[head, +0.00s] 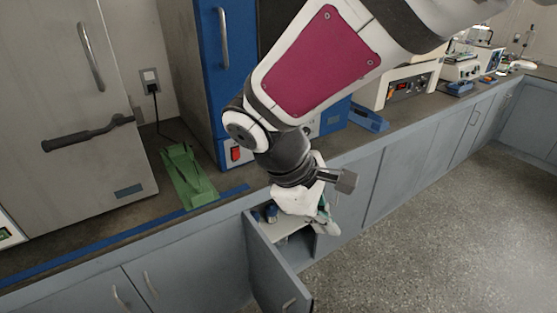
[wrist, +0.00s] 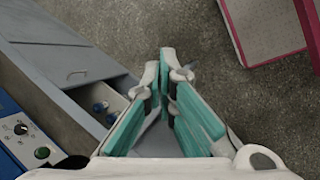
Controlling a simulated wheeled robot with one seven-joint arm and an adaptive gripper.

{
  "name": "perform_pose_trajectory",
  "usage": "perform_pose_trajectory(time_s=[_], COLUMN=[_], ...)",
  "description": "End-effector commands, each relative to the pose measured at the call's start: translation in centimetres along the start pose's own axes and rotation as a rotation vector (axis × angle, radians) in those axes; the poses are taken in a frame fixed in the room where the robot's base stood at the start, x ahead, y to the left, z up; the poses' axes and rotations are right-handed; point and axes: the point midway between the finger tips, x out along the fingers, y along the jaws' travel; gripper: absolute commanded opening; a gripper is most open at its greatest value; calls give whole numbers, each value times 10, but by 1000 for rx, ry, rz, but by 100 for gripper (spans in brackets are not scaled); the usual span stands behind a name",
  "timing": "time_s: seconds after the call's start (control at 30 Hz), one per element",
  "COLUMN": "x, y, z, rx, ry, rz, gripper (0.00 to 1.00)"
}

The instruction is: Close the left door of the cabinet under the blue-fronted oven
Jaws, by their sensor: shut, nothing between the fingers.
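The blue-fronted oven (head: 203,55) stands on the counter, partly hidden by my arm. Under it, the left cabinet door (head: 273,268) stands wide open, swung out from the cabinet front, with a small handle near its lower outer edge. Inside the open cabinet (head: 291,226) is a pale shelf with blue-topped containers, which also show in the wrist view (wrist: 105,112). My gripper (head: 327,224) hangs in front of the opening, to the right of the open door and apart from it. In the wrist view my gripper (wrist: 166,62) is shut and empty, its teal-padded fingers meeting at the tips.
A green object (head: 187,177) lies on the counter left of the oven. A large grey cabinet-like appliance (head: 70,100) stands further left. Closed cabinet doors (head: 390,170) run along to the right. The speckled floor (head: 440,235) in front is clear.

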Motion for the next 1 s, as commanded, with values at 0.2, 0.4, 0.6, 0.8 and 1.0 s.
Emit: perform_pose_trajectory(time_s=[0.2,0.4,0.6,0.8,1.0], x=[41,82,116,130,150], y=[-30,-76,-119,-136,-128], z=[-92,-166,-214,-228,-226], rx=[-362,-673,-893,-968,-971], ry=[-100,-177,-227,-245,-247], rz=[102,201,277,306,305], gripper=[0,0,0,0,0])
